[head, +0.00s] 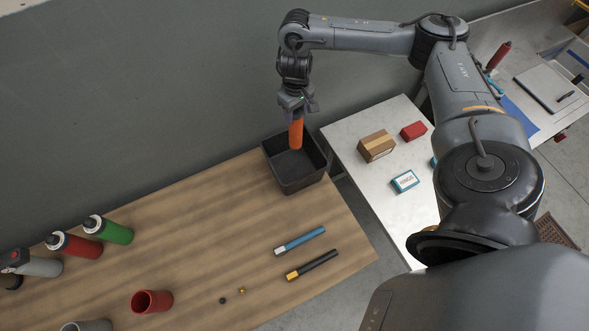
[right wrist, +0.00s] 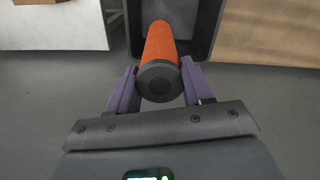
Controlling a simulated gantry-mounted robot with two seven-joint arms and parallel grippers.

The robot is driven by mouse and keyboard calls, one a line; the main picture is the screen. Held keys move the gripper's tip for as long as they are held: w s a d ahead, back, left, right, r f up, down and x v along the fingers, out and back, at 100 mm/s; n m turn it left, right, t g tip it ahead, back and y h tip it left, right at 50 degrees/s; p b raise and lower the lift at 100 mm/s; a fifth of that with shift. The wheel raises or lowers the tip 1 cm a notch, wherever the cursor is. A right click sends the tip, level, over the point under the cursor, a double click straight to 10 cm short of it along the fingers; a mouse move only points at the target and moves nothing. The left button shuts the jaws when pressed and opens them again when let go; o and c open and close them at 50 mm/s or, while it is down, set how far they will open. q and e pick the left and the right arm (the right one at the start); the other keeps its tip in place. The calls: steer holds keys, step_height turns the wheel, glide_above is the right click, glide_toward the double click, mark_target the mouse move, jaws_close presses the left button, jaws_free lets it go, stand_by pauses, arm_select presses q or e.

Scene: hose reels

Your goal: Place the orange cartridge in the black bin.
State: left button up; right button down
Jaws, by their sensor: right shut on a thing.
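The orange cartridge (head: 296,133) hangs upright from my right gripper (head: 297,108), over the black bin (head: 298,187). In the right wrist view the orange cartridge (right wrist: 161,45) shows its dark end cap between the two purple fingers of my right gripper (right wrist: 160,88), which is shut on it. The black bin (right wrist: 207,20) lies beyond the cartridge in that view. In the head view the cartridge's lower end overlaps the bin's opening; I cannot tell whether it is below the rim. My left gripper is not in view.
The black bin stands at the wooden table's (head: 200,220) far right corner. A white table (head: 350,133) beside it holds a cardboard box (head: 376,146) and smaller boxes. Red (head: 74,246) and green (head: 108,230) bottles and two markers lie on the wooden table. A grey wall is behind.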

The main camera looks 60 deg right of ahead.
mark_target(297, 134)
steer(key=shift+s+d+f, duration=0.1)
steer(key=shift+s+f, duration=0.2)
steer(key=shift+f, duration=0.15)
step_height(297, 134, down, 6)
steer(key=shift+r+b, duration=0.25)
steer(key=shift+b, duration=0.3)
steer(key=shift+f, duration=2.35)
steer(key=shift+c, duration=2.3)
jaws_free()
